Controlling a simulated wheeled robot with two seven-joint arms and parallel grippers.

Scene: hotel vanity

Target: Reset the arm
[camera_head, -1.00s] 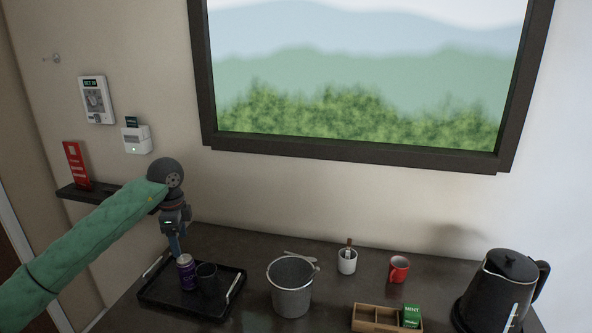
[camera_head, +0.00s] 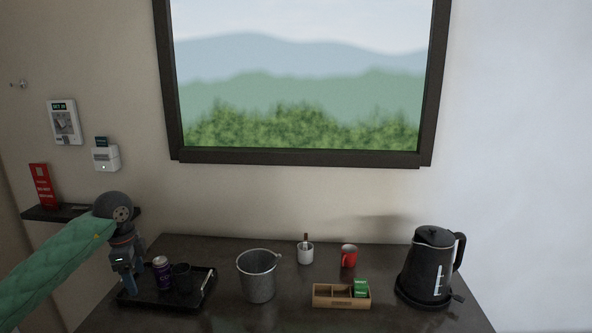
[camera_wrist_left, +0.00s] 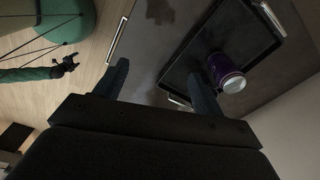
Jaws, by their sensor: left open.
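My left gripper (camera_head: 130,288) is open and empty over the left end of the black tray (camera_head: 196,304), left of the purple can (camera_head: 162,268).
A metal bucket (camera_head: 258,278) stands right of the tray. A small wall shelf (camera_head: 68,213) is behind my left arm.

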